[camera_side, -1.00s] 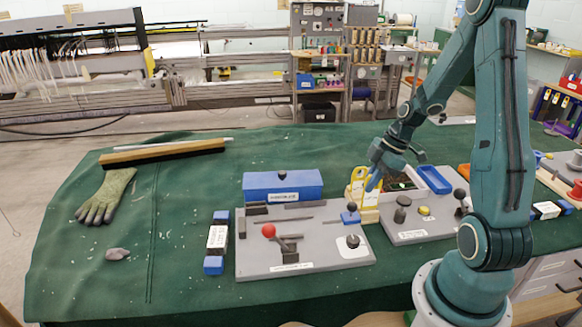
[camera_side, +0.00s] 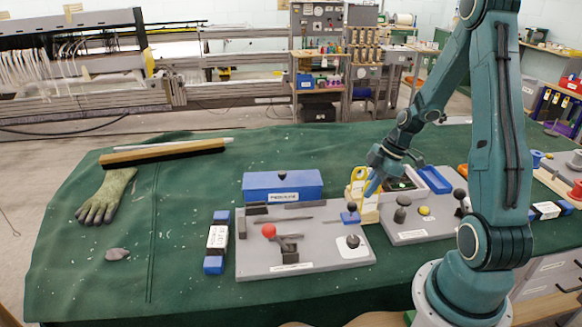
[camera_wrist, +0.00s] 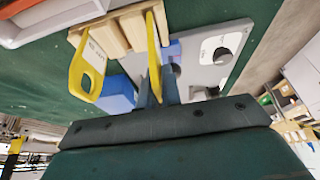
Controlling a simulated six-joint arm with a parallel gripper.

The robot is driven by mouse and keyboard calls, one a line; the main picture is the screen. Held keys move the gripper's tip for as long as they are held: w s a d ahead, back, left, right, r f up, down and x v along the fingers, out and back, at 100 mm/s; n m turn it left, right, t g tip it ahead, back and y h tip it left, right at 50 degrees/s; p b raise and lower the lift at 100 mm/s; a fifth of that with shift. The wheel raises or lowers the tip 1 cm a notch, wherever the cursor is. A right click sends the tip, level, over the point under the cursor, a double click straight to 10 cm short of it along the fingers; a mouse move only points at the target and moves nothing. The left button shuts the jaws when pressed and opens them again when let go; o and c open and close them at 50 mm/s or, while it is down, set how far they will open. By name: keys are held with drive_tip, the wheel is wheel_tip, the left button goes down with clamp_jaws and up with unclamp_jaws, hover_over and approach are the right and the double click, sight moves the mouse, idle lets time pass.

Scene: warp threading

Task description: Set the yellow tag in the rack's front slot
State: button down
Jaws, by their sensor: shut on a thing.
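The wooden rack (camera_side: 368,215) stands between the grey boards in the side view. It also shows at the top of the wrist view (camera_wrist: 118,32), with grooves across it. My gripper (camera_wrist: 158,98) is shut on a yellow tag (camera_wrist: 153,55), seen nearly edge-on. This tag lies against or in the rack at its right end in the wrist view; I cannot tell how deep it sits. Another yellow tag (camera_wrist: 86,75), with an open loop and a white label, stands at the rack's left end. In the side view my gripper (camera_side: 370,190) partly hides the rack and tags.
A grey board (camera_side: 310,256) with a red-knobbed lever is left of the rack; another (camera_side: 410,234) with knobs is right. A blue box (camera_side: 283,187) stands behind the left board. A glove (camera_side: 105,198) and brush (camera_side: 160,153) lie far left. Green cloth there is mostly clear.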

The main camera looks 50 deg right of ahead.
drive_tip(key=shift+f, duration=0.75)
idle(1.6)
drive_tip(key=c, duration=1.2)
unclamp_jaws()
drive_tip(key=shift+r, duration=0.1)
drive_tip(key=shift+r, duration=3.4)
